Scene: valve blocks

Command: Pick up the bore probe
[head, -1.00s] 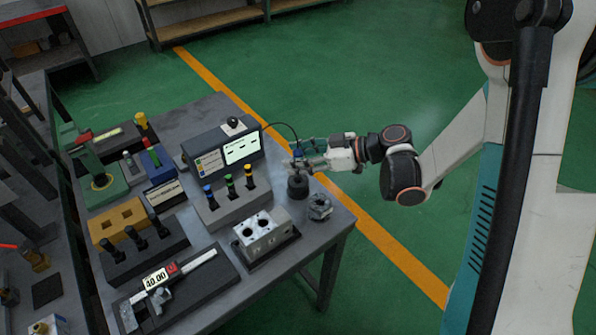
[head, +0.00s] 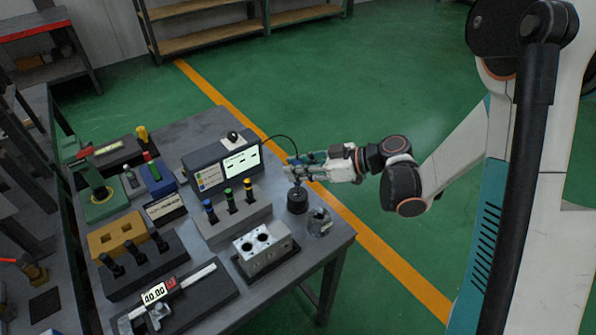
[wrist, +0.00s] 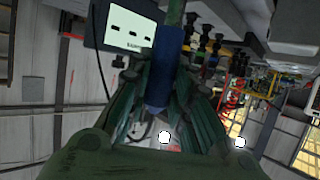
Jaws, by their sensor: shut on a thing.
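The bore probe has a blue handle (wrist: 160,78), which stands between my fingers in the wrist view. In the head view my gripper (head: 292,168) is shut on the probe, just above a round black stand (head: 297,200). A narrow dark part of the probe shows between the fingers and the stand. I cannot tell whether its lower tip is clear of the stand. A black cable arches from the gauge box (head: 215,162) toward the probe. The box has a lit screen (head: 241,160), also seen in the wrist view (wrist: 129,27).
A metal valve block (head: 264,247) and a grey fitting (head: 319,222) sit near the stand. A grey rack (head: 232,217) holds blue-, green- and yellow-topped plugs to its left. A digital caliper (head: 172,296) lies at the front. Open floor lies right of the table.

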